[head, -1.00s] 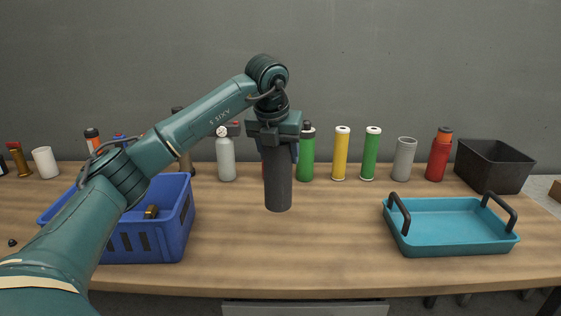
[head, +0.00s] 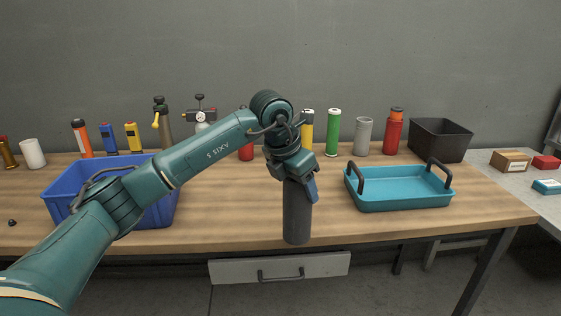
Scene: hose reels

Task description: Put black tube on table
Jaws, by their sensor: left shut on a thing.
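The black tube (head: 297,215) is a dark grey, upright cylinder in the middle of the head view. My left gripper (head: 298,180) points down and is shut on its upper end. The tube's bottom shows over the front part of the wooden table (head: 225,205), close to the front edge. I cannot tell whether it touches the tabletop. My right gripper does not show.
A blue crate (head: 58,205) stands at the left, partly behind my arm. A teal tray (head: 405,202) with two handles is at the right. Several bottles and tubes line the back, with a black bin (head: 440,140). A drawer (head: 280,268) hangs below the front edge.

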